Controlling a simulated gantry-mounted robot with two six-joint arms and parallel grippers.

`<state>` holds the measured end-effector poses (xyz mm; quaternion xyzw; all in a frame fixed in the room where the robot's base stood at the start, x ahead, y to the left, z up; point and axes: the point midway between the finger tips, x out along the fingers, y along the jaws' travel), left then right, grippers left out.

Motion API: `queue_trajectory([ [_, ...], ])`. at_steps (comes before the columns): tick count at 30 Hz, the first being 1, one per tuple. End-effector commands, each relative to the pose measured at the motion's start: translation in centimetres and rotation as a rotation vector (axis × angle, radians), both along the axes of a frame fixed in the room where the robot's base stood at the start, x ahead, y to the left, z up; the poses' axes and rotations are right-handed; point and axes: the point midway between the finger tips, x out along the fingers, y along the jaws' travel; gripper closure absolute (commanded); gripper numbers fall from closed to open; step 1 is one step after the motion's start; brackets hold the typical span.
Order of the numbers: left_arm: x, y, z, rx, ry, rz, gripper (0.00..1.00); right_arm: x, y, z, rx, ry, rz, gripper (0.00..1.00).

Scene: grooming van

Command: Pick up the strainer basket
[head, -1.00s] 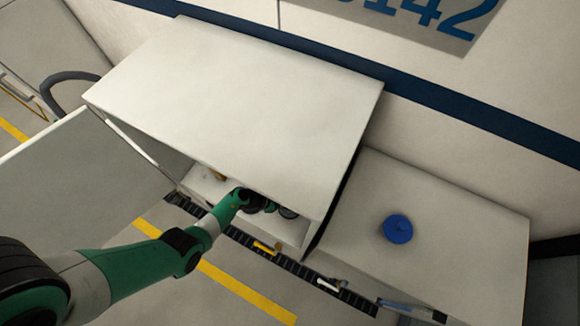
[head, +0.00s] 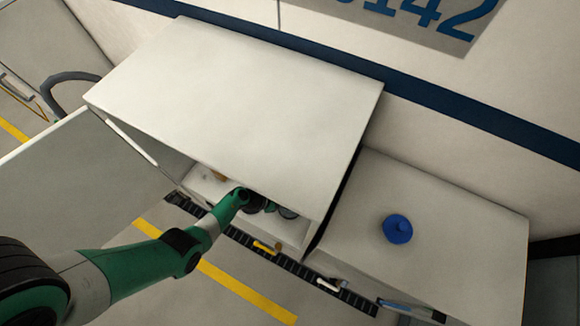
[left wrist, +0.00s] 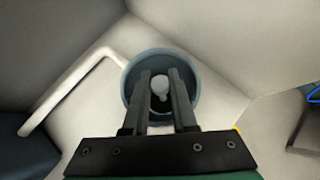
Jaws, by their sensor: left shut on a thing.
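The strainer basket (left wrist: 159,60) is a round, grey-blue cup with a pale knob (left wrist: 160,88) in its middle, seen from above in the left wrist view. My left gripper (left wrist: 161,76) reaches down into it, shut on the basket, with one finger on each side of the knob. In the head view my left gripper (head: 266,205) is inside the open front of a white cabinet, and a grey edge of the basket (head: 288,213) shows just right of it. The cabinet top hides part of both. My right gripper is not in view.
The white cabinet (head: 235,105) has a roof close above my left gripper and a side wall to its right. Its open door (head: 80,185) stands at the left. A blue round object (head: 397,229) sits on the lower white top at the right.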

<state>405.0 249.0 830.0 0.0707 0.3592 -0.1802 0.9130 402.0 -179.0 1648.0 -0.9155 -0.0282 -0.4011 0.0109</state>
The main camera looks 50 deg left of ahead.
Motion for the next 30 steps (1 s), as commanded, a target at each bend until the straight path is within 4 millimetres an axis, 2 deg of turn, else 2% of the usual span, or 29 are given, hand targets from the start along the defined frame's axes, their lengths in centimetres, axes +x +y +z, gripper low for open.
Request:
queue_trajectory([
  [8,0.0,0.0,4.6,0.001,-0.003,-0.001,1.0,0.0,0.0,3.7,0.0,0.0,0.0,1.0],
  [15,0.0,0.0,10.4,0.002,-0.002,-0.001,1.0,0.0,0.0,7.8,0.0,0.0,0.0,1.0],
  [21,0.0,0.0,15.1,0.003,-0.002,-0.001,1.0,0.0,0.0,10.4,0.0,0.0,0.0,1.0],
  [25,0.0,0.0,17.0,0.002,-0.002,-0.001,1.0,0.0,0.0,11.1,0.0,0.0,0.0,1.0],
  [30,0.0,0.0,17.8,0.001,0.0,0.001,1.0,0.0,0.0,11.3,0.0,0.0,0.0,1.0],
])
